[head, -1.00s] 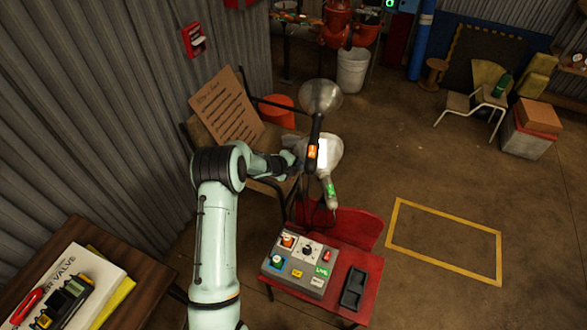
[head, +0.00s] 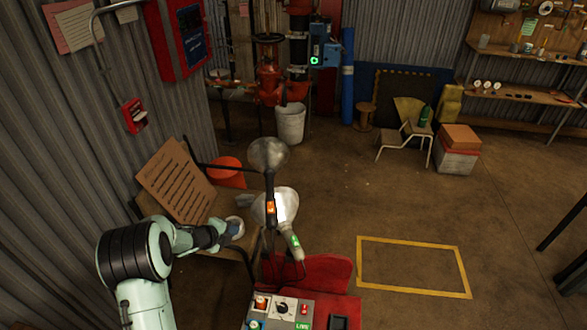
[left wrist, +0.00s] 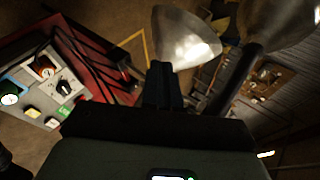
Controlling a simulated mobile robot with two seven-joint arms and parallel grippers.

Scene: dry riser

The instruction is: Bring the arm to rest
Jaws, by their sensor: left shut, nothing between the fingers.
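My left arm comes in from the lower left in the head view, bent at a dark elbow joint. Its gripper (head: 232,229) is at the end of the forearm, just left of the lower metal lamp shade (head: 272,205). In the left wrist view the dark fingers (left wrist: 162,85) are closed together with nothing between them. They point toward a metal lamp shade (left wrist: 187,38), and I cannot tell how close they are to it. My right gripper is not in view.
A control box (head: 284,310) with knobs and buttons stands on a red table (head: 345,305). A bench with a cardboard sign (head: 178,182) stands by the corrugated wall. A yellow floor outline (head: 412,241) lies at right, with open floor around it. A white bucket (head: 290,123) stands behind.

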